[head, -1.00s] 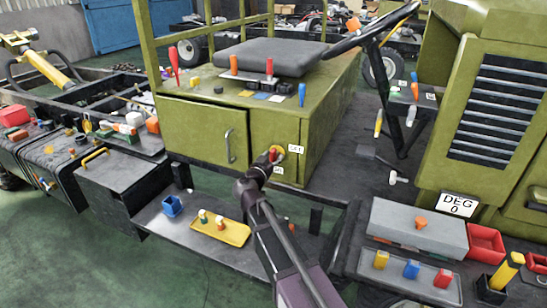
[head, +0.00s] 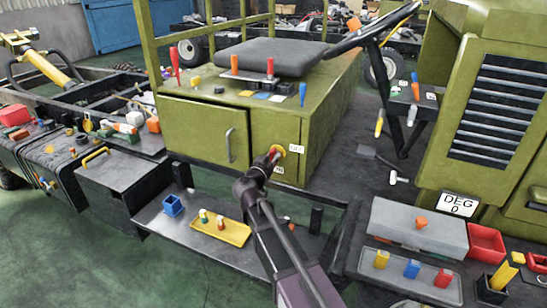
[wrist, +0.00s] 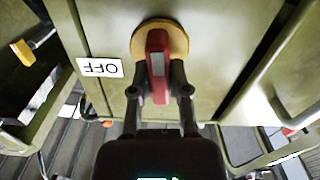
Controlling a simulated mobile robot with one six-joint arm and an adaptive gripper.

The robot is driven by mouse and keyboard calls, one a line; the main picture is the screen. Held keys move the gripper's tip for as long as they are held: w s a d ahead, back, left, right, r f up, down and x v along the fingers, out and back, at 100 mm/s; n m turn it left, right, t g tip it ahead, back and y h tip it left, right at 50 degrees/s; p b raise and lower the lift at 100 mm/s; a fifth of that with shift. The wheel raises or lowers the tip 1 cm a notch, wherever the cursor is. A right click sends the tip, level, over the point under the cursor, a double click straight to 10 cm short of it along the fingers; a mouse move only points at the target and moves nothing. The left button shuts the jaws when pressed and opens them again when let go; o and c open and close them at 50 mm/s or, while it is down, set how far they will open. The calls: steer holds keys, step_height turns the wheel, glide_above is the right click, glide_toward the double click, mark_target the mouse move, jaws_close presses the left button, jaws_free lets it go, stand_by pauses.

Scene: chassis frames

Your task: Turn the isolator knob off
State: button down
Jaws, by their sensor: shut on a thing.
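The isolator knob has a red handle (wrist: 157,48) on a round yellow disc (wrist: 178,38), on the olive cabinet's face (wrist: 220,60). In the wrist view the handle stands nearly upright, across from the OFF label (wrist: 100,67) at its left.
A dark shelf with a yellow tray (head: 232,236) and blue holder (head: 173,206) lies below. The seat (head: 270,58) is above.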

steer(key=n, duration=0.4)
steer(key=shift+w, duration=0.2)
steer(key=n, duration=0.4)
steer(key=shift+a+n, duration=0.15)
steer(key=shift+n, duration=0.15)
steer(key=n, duration=0.4)
steer(key=shift+w+a+f+n, duration=0.1)
steer(key=shift+n, duration=0.2)
steer(key=shift+f+n, duration=0.1)
steer(key=shift+n, duration=1.6)
steer(key=c, duration=0.6)
jaws_free()
steer(key=shift+w+f+b, duration=0.1)
steer(key=shift+b, duration=0.2)
